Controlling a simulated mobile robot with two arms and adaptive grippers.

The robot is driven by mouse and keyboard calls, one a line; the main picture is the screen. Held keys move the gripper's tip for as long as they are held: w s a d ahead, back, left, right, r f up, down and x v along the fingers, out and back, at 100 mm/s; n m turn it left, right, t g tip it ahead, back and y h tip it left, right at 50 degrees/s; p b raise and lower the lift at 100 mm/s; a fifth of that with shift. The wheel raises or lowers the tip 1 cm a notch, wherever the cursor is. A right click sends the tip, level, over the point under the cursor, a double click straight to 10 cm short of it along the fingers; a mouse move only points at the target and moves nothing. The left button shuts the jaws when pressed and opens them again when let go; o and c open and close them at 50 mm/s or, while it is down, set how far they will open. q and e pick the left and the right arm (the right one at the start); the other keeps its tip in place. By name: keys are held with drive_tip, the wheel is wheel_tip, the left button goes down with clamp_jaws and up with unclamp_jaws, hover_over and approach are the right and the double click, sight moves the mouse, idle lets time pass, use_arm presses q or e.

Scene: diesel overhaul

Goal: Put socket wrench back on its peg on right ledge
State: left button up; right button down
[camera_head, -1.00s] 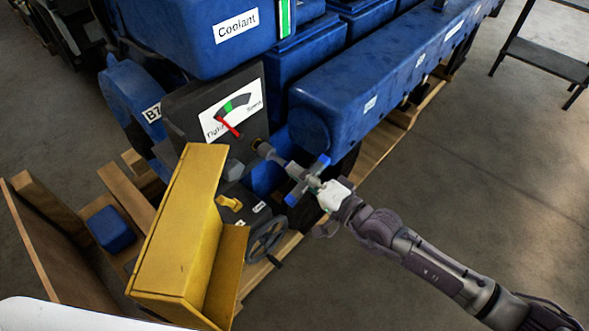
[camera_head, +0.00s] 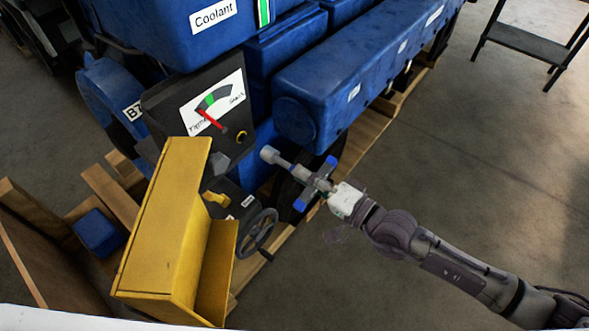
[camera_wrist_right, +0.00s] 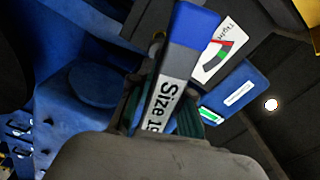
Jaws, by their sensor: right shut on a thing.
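The socket wrench (camera_head: 286,164) has a pale grey shaft with a round socket end and a cross handle with blue tips. My right gripper (camera_head: 326,186) is shut on it at the handle. The socket end points left towards the gauge panel (camera_head: 190,100) and is apart from its brass-coloured bolt (camera_head: 242,137). In the right wrist view, the wrench's blue and grey handle (camera_wrist_right: 182,50) with a "Size" label lies between the fingers (camera_wrist_right: 160,115). I cannot make out a peg or the right ledge. My left gripper is not in view.
The blue engine (camera_head: 350,75) fills the top middle. A yellow box-like piece (camera_head: 165,230) stands in front of it, beside a dark handwheel (camera_head: 258,232). A dark table (camera_head: 530,58) stands at the upper right. Open floor (camera_head: 480,190) lies to the right.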

drive_tip(key=shift+v, duration=1.3)
